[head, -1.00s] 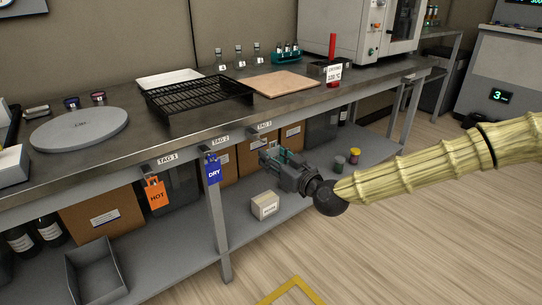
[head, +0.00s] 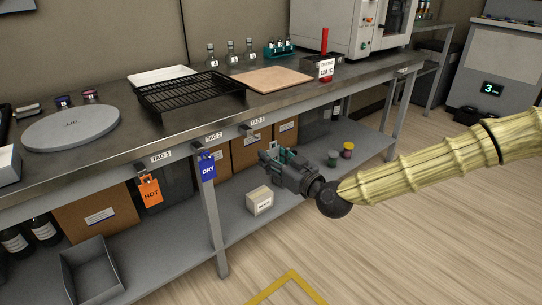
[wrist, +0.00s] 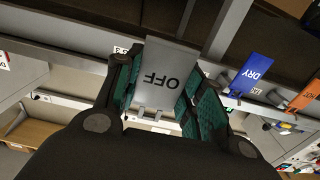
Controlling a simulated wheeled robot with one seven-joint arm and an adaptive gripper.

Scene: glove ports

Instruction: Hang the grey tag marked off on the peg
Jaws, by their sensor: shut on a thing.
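The grey tag marked OFF (wrist: 172,62) shows upside down in the wrist view, between the two teal-padded fingers of my gripper (wrist: 162,100). My gripper is shut on it. In the head view my gripper (head: 268,158) is in front of the bench, below and to the right of the TAG 3 peg (head: 246,131). That peg looks bare, under the TAG 3 label (head: 254,122) on the bench's front edge. The tag is hard to make out in the head view.
An orange HOT tag (head: 150,192) hangs at TAG 1 and a blue DRY tag (head: 208,168) at TAG 2, left of my gripper. A bench leg (head: 216,225) stands below DRY. A small white box (head: 260,200) sits on the lower shelf. The floor in front is clear.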

